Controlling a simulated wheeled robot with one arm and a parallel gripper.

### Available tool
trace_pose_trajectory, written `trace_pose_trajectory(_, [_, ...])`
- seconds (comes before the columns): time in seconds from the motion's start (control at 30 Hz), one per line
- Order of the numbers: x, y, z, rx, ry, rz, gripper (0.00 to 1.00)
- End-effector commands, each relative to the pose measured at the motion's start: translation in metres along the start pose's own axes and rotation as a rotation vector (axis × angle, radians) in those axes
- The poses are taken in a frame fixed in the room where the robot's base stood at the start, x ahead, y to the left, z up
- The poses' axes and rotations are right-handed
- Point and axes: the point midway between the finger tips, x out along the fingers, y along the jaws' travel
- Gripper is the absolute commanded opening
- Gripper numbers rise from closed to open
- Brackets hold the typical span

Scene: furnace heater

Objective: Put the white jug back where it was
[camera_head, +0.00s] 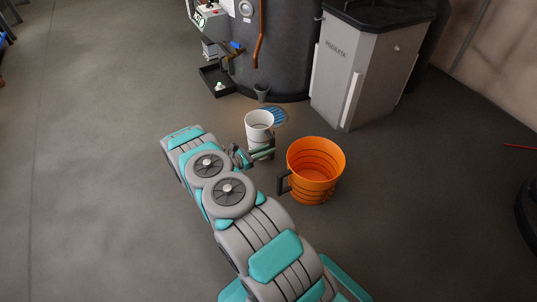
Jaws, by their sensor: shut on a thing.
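The white jug (257,122) is upright near the middle of the picture, in front of the dark furnace. My gripper (262,152) is at the lower front side of the jug, shut on it. The arm partly hides the fingers, and the exact grip point is small and hard to see. I cannot tell whether the jug's base touches the floor.
A large orange bucket-like jug (315,172) stands close to the right of my gripper. A blue floor grate (273,116) lies just behind the white jug. The dark round furnace (268,60), grey cabinet (350,75) and black tray (217,82) stand behind. Floor at left is clear.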

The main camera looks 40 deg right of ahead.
Motion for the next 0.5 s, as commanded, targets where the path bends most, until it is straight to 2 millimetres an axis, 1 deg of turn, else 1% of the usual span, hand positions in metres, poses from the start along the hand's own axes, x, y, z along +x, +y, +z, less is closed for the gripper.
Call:
trace_pose_trajectory(0.1, [0.008,0.004,-0.001,0.001,-0.001,-0.001,0.0])
trace_pose_trajectory(0.33, [0.007,0.004,-0.029,0.0,-0.003,0.0,0.0])
trace_pose_trajectory(0.4, [0.007,0.004,-0.034,0.0,-0.003,0.0,0.0])
trace_pose_trajectory(0.5, [0.007,0.004,-0.035,0.001,-0.002,0.0,0.0])
